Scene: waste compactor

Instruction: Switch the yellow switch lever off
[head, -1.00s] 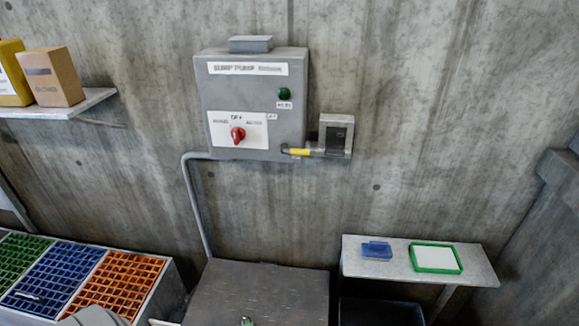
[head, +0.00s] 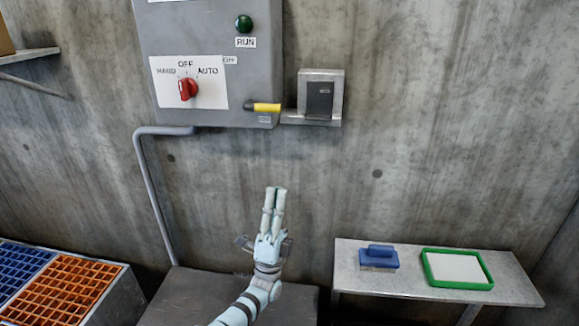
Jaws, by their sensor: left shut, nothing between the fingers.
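The yellow switch lever (head: 266,107) sticks out sideways at the lower right of the grey control box (head: 210,60) on the wall. It lies about level, with a dark end at its left. A small OFF label (head: 230,60) is on the box above it. My left gripper (head: 275,190) is below the lever, pointing up, with its fingers together and empty. It is apart from the lever. My right gripper is not in view.
A red rotary knob (head: 188,89) and a green RUN lamp (head: 244,24) are on the box. A grey-and-black unit (head: 320,94) sits just right of the lever. A conduit (head: 152,185) runs down at the left. A shelf (head: 400,284) holds a blue object and a green-framed tray.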

